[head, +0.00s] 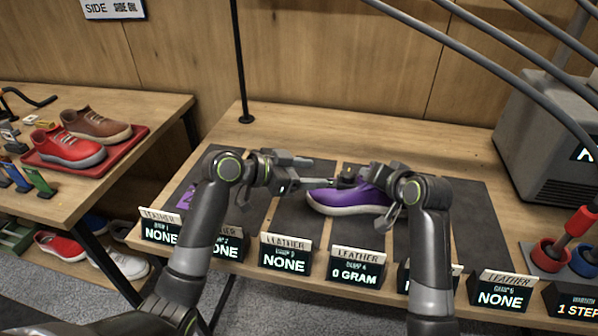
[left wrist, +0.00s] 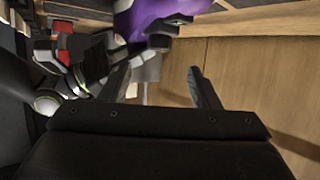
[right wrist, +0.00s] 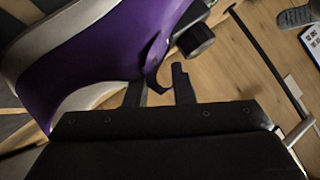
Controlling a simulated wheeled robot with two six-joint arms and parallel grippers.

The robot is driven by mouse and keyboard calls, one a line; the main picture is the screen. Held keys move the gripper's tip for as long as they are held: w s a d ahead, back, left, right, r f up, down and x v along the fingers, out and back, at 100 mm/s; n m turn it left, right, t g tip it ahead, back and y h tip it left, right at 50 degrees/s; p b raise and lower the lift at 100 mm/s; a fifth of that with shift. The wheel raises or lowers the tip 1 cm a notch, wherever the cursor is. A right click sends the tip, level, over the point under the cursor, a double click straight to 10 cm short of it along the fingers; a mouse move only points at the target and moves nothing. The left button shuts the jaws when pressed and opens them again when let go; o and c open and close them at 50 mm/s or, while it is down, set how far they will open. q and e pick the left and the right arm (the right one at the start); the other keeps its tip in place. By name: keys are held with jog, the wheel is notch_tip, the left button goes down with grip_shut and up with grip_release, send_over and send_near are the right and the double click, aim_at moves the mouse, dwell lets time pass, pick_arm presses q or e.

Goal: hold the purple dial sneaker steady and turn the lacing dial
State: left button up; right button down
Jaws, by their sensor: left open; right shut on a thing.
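The purple sneaker (head: 345,197) with a pale sole is at the middle of the dark mats, toe to the left. I cannot tell whether its sole touches the mat. Its black round lacing dial (right wrist: 195,40) stands out from the upper in the right wrist view. My right gripper (right wrist: 159,88) is shut on a thin purple edge of the sneaker. My left gripper (head: 322,171) is open and empty beside the sneaker, its fingers pointing right near the dial. In the left wrist view, the purple upper (left wrist: 170,18) shows beyond the open fingers.
Several display signs (head: 285,257) line the table's front edge. A grey machine (head: 550,130) stands at the right, with red and blue ring tools (head: 553,254) in front. A thin black post (head: 241,75) rises behind. A side table holds a red tray (head: 130,143) with other shoes.

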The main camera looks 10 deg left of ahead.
aim_at(343, 173)
pick_arm(q)
jog(key=shift+v, duration=1.35)
jog(key=x, duration=1.2)
jog(key=shift+w+d+r, duration=0.2)
jog(key=shift+d, duration=0.05)
jog(key=c, duration=1)
jog(key=shift+a+m+g+h, duration=0.1)
jog(key=shift+m+g+h, duration=0.4)
jog(key=shift+m+g, duration=0.3)
